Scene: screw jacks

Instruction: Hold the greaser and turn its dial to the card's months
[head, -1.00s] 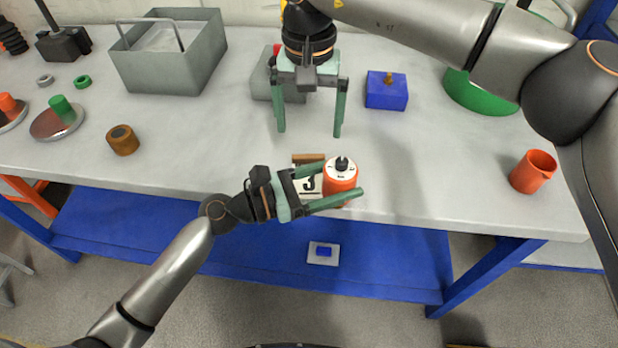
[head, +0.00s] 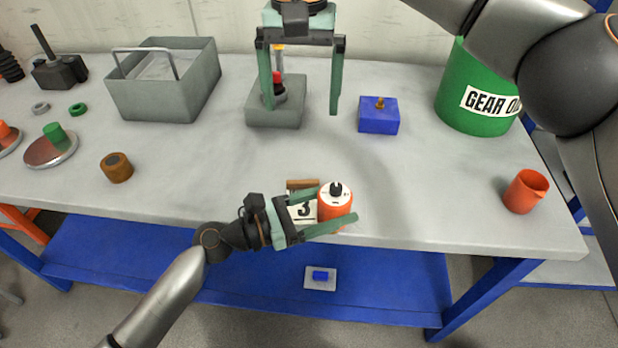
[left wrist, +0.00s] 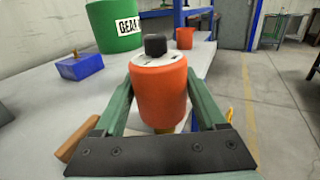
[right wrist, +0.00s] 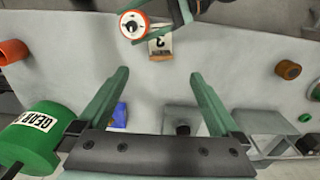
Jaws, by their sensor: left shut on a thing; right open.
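The greaser (head: 334,207) is an orange cylinder with a white top face and a black dial knob (head: 336,188). It stands upright near the table's front edge. My left gripper (head: 337,204) is shut on its orange body (left wrist: 160,97), one finger on each side. The knob stands clear above the fingers in the left wrist view. The card (head: 303,212) shows a "3" beside the greaser, partly behind my left gripper. My right gripper (head: 301,110) is open and empty, farther back over the table. The greaser (right wrist: 133,25) is away from its fingers in the right wrist view.
A grey block (head: 290,114) with a red-topped part is behind my right gripper's fingers. A blue block (head: 379,116), green gear-oil drum (head: 470,95) and orange cup (head: 525,192) are to the right. A grey bin (head: 165,90) and brown cylinder (head: 117,168) are left.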

